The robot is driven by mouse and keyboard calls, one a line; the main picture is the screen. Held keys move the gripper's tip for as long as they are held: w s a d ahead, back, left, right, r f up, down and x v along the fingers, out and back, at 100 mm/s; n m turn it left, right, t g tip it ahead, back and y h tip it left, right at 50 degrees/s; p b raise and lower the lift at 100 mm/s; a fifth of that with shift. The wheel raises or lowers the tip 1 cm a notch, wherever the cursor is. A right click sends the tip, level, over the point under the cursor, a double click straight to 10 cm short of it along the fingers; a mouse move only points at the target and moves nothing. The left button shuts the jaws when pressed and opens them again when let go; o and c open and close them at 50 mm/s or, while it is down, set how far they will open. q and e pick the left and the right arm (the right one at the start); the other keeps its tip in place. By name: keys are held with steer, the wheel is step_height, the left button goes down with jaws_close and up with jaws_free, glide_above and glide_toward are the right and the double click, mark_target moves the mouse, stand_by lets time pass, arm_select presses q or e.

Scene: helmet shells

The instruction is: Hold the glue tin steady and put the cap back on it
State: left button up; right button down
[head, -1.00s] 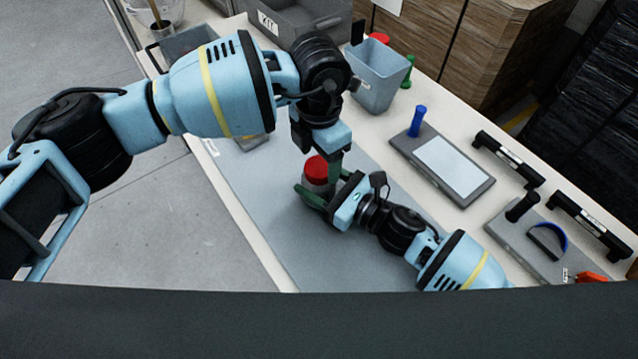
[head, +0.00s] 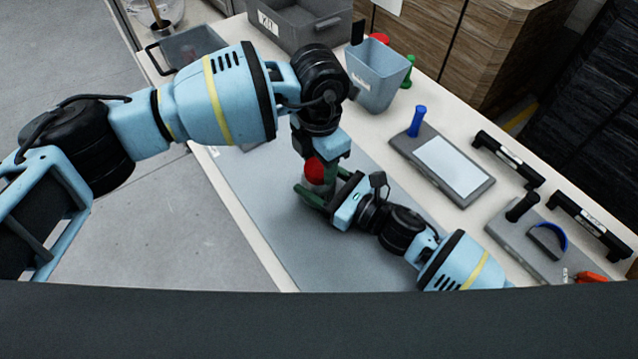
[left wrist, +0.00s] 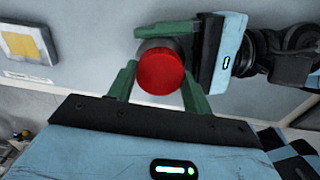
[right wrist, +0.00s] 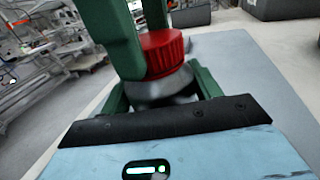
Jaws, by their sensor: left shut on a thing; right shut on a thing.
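The red ribbed cap (head: 314,170) is at the middle of the grey mat, mostly hidden by my left gripper (head: 320,168) in the head view. In the left wrist view the cap (left wrist: 161,72) sits between my left gripper's two green fingers, which are shut on it. The grey glue tin (right wrist: 158,92) stands directly under the cap (right wrist: 163,52) in the right wrist view. My right gripper (head: 318,192) is shut around the tin's body from the side. Cap and tin appear to touch; whether the cap is seated or threaded cannot be told.
A blue-grey bin (head: 376,80) and a dark grey crate (head: 300,22) stand behind. A grey board with a blue knob (head: 440,160) and black handles (head: 508,160) lie to the right. The grey mat (head: 260,215) is clear at the front left.

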arm_select(q)
steer(key=o, duration=1.1)
steer(key=shift+o, duration=0.2)
step_height(320, 180, up, 12)
arm_select(e)
steer(key=shift+c, duration=1.3)
jaws_free()
